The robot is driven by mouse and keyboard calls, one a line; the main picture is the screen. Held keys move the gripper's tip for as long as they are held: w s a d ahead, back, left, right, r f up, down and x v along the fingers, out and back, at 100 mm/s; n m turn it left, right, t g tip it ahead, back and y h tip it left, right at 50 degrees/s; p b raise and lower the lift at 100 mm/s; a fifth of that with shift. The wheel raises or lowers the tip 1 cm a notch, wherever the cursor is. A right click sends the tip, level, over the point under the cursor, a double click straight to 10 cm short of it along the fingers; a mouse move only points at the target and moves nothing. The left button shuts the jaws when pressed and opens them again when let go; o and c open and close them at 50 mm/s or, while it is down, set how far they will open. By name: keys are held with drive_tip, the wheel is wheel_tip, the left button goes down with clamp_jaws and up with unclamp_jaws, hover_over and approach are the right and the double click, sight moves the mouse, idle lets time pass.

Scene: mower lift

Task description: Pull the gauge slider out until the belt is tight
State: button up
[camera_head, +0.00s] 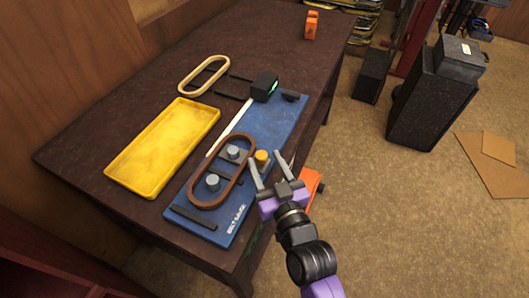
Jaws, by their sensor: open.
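The blue belt gauge board (283,128) lies on the dark table, marked "BELT GAUGE". A brown belt (249,146) loops around two grey pegs, one on a grey block (236,153) and one nearer the front (213,182). A yellow knob (262,157) sits just right of the belt; I cannot tell whether it is joined to the slider. Contact is unclear.
A yellow tray (163,147) lies left of the board, with a cream belt (204,75) behind it. An orange object (311,25) stands at the table's far end. Another orange object (309,186) is partly behind my gripper. Black boxes stand on the floor at right.

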sight(241, 152)
drive_tip(key=shift+x, duration=1.45)
drive_tip(key=shift+a, duration=0.1)
clamp_jaws()
